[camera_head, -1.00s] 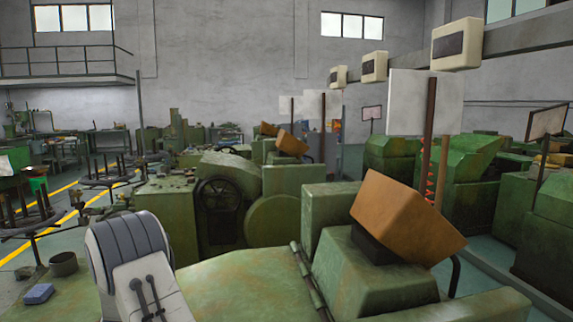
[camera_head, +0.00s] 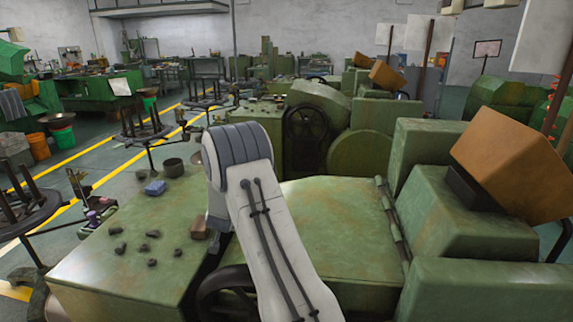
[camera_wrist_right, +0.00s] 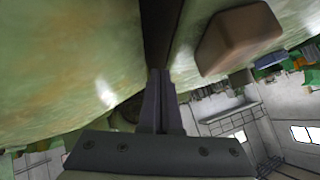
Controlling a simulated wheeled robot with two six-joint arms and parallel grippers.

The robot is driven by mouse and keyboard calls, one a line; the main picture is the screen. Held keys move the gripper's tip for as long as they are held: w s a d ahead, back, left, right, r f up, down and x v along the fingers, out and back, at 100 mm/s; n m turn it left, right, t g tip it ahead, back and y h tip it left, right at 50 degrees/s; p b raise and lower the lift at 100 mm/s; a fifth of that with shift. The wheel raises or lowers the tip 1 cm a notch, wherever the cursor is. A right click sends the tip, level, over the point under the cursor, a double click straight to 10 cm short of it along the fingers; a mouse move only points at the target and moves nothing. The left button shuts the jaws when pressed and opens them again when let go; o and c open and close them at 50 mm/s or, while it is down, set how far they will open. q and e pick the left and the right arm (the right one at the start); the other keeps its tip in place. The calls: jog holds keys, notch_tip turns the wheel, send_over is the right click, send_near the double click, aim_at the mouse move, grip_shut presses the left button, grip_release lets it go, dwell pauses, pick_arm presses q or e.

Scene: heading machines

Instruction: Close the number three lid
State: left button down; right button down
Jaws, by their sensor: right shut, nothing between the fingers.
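No number marking is readable on any lid. A worn green panel (camera_head: 325,225) with a hinge (camera_head: 393,218) along its right side, possibly the lid, lies roughly flat on the near machine in the head view. My right arm crosses in front of its left part, and its gripper is hidden there. In the right wrist view my right gripper (camera_wrist_right: 160,100) is shut and empty. Its fingers point at a dark gap between a green surface (camera_wrist_right: 70,60) and another one bearing a brown block (camera_wrist_right: 240,38). Contact cannot be told. My left gripper is out of view.
A handwheel (camera_head: 228,295) sits below the panel's near left side. An orange-brown box (camera_head: 515,165) tilts at right. More machines stand behind.

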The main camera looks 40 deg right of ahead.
jog(key=s+d+r+b, duration=0.4)
jog(key=s+d+r, duration=0.2)
jog(key=s+r, duration=0.3)
jog(key=shift+s+d+r, duration=0.25)
jog(key=shift+s+r, duration=0.1)
jog(key=shift+r, duration=0.45)
jog(key=shift+r, duration=0.1)
